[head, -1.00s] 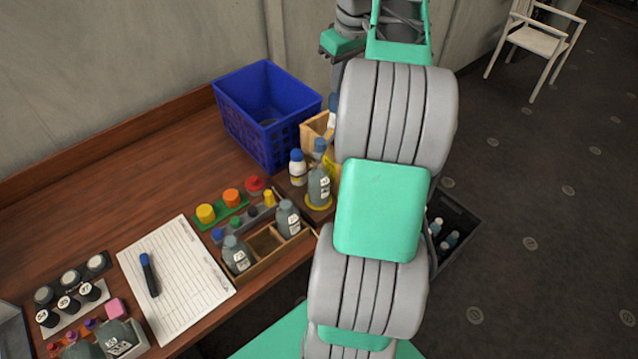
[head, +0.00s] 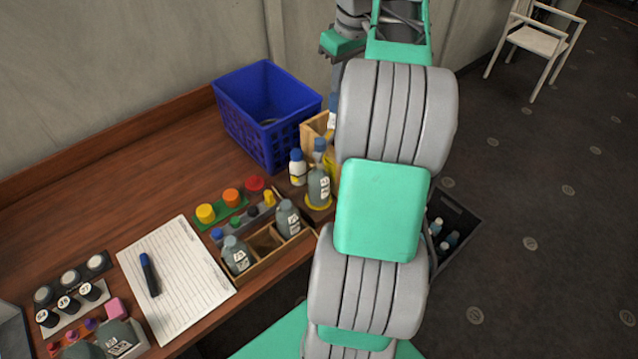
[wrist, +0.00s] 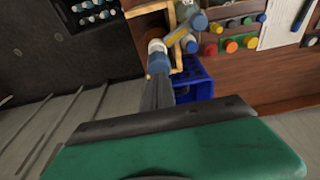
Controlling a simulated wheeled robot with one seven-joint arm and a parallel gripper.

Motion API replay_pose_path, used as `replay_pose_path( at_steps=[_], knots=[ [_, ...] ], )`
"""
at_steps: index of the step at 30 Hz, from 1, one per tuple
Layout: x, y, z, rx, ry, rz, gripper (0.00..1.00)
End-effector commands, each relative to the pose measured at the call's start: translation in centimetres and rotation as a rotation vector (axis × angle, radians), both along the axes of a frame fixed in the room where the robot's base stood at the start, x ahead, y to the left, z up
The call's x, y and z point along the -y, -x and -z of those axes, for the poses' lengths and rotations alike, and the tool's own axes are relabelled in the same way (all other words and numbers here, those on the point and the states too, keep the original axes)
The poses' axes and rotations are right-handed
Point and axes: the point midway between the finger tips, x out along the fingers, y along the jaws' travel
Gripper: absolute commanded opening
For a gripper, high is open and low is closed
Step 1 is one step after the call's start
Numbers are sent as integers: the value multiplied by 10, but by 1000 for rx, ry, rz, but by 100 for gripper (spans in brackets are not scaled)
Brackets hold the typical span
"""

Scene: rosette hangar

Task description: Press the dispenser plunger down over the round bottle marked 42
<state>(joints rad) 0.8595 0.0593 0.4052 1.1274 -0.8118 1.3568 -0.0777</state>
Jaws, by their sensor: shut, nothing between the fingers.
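In the head view a grey round bottle (head: 318,188) with a pale label stands upright on a yellow ring (head: 318,204) at the table's right end. A blue-topped part (head: 319,148) rises above it. Its number is too small to read surely, and I cannot tell which part is the plunger. My gripper is hidden behind my arm in the head view. In the wrist view my gripper (wrist: 158,92) shows shut and empty. Its tips are close to a blue and white cap (wrist: 157,52); I cannot tell whether they touch.
A white bottle with a blue cap (head: 297,167), a blue crate (head: 262,150) and a wooden box (head: 312,128) crowd around the grey bottle. A wooden tray (head: 262,262) with two grey bottles is nearer. A dark floor bin (head: 462,215) stands right of the table. The back left tabletop is clear.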

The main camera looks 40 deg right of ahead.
Motion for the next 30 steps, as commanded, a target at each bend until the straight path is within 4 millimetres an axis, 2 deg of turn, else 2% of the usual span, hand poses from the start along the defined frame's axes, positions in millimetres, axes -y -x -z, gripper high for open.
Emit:
replay_pose_path(
  at_steps=[14, 30],
  knots=[
    [0, 0, 28, 0, 0, 0, 0],
    [0, 0, 31, -2, -2, 0, 0]
  ],
)
